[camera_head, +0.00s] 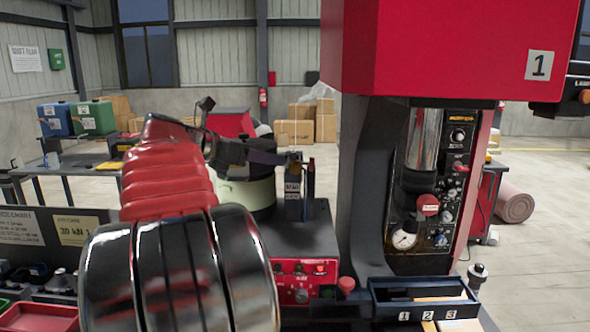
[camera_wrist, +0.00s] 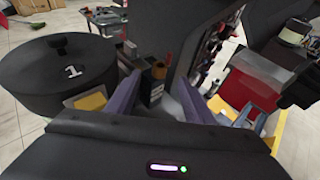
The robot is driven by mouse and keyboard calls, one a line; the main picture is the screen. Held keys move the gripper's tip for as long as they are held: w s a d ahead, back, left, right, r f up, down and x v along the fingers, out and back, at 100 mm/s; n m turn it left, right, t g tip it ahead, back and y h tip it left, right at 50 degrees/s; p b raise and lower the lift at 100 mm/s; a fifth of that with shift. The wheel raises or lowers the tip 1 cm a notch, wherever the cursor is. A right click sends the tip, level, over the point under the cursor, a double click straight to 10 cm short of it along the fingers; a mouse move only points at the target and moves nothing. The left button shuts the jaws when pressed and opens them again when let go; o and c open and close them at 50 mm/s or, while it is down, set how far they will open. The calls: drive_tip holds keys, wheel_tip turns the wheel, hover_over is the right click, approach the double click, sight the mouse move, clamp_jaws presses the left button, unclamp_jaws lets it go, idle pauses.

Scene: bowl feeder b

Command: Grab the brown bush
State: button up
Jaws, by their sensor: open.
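A small brown bush (camera_wrist: 159,70) shows between my finger tips in the wrist view, at the top of a dark stand with a white label. In the head view a small brown piece (camera_head: 294,155) sits at the top of the labelled stand, and it looks like the same bush. My gripper (camera_wrist: 158,82) is open, with its two purple-grey fingers apart on either side of the bush in the picture. In the head view my gripper (camera_head: 268,157) points right, close to the stand. I cannot tell whether the fingers touch the bush.
A red and black press (camera_head: 445,45) marked 1 stands close to the right. A red control box (camera_head: 305,270) is below. A dark tray (camera_head: 377,298) with compartments 1, 2, 3 is at front right.

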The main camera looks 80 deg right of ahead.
sight(291, 164)
drive_tip(key=x, duration=0.4)
drive_tip(key=shift+s, duration=0.1)
drive_tip(key=shift+d, duration=0.1)
drive_tip(key=shift+f+x, duration=0.2)
drive_tip(key=shift+x, duration=1.1)
drive_tip(key=shift+f+x, duration=0.2)
drive_tip(key=shift+x, duration=1.1)
drive_tip(key=c, duration=1.2)
